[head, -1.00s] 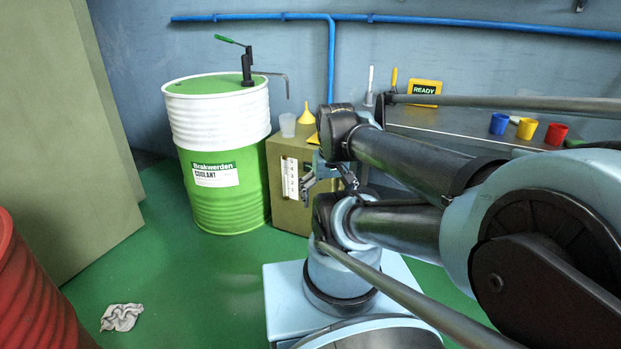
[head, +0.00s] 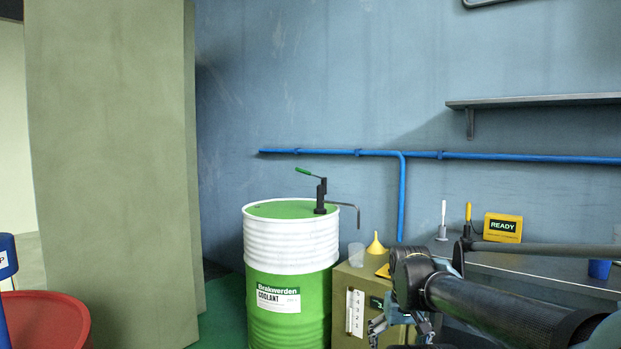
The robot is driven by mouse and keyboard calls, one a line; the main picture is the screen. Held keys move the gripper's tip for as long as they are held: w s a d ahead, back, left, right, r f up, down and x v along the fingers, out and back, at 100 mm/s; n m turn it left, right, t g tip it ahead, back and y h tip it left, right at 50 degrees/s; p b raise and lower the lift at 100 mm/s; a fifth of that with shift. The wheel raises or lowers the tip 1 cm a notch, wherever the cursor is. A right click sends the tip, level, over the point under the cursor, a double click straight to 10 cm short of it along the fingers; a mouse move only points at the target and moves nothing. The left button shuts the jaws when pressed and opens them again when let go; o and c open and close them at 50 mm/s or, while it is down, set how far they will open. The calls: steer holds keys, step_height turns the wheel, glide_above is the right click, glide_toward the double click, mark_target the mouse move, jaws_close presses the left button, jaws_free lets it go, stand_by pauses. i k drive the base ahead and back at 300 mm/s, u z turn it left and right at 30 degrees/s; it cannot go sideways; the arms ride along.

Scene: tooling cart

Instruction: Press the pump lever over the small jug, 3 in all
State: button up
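The pump (head: 321,196) stands on top of a green and white coolant drum (head: 290,240). Its green-handled lever (head: 308,172) points up and to the left. Its thin spout (head: 346,206) reaches right and bends down above the small translucent jug (head: 356,255). The jug stands on an olive box (head: 345,285), and its fill level is too small to tell. My gripper (head: 385,326) is low in front of the box, right of the drum and well below the lever, touching neither pump nor jug. Its fingers are small and partly cut off, so their opening is unclear.
A yellow funnel (head: 375,244) stands beside the jug. The box carries a numbered scale (head: 355,313). A bench at right holds a yellow READY sign (head: 503,228) and a blue cup (head: 599,269).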

mark_target(297, 169)
steer(key=z, duration=0.25)
steer(key=i, duration=1)
steer(key=u, duration=0.35)
